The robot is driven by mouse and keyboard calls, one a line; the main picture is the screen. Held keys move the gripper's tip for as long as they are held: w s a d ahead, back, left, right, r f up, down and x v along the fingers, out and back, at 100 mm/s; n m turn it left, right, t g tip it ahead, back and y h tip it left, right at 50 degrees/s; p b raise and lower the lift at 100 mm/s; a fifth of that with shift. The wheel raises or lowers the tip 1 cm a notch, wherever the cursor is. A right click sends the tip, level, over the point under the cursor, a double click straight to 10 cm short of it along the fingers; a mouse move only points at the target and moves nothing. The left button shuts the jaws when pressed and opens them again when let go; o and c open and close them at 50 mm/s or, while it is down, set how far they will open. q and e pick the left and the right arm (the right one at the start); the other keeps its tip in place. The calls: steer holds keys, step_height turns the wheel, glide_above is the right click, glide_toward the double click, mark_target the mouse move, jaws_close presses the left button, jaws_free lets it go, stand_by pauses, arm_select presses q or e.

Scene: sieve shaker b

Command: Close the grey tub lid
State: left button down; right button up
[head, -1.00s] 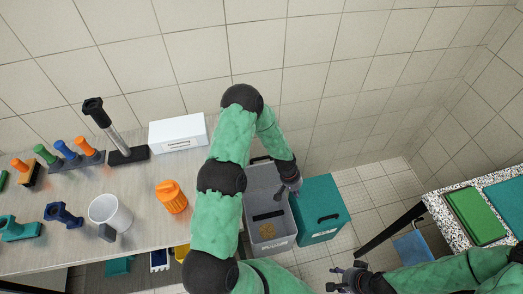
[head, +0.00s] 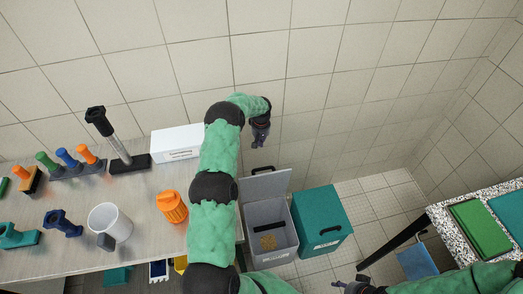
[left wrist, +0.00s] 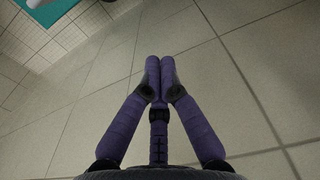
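The grey tub (head: 281,249) stands on the floor just right of the bench, with brown material in its bottom. Its grey lid (head: 266,186) is open, tilted up at the tub's back edge, with a black handle on its far edge. My left gripper (head: 260,143) is beyond and above the lid, near the tiled wall, apart from it in the picture. In the left wrist view its purple fingers (left wrist: 160,65) are together with nothing between them. My right gripper (head: 343,287) is at the bottom edge, small and partly cut off.
A teal bin (head: 318,222) stands close on the tub's right. The bench (head: 140,205) on the left holds an orange jar (head: 172,206), a white box (head: 177,143) and a white beaker (head: 112,222). A speckled counter (head: 444,225) is at the right.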

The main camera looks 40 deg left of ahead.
arm_select(q)
step_height(320, 180, down, 10)
steer(key=s+d+b, duration=0.1)
steer(key=s+d, duration=0.1)
steer(key=shift+d+b, duration=0.3)
steer(key=shift+s, duration=0.1)
steer(key=shift+d, duration=0.1)
stand_by(0.3)
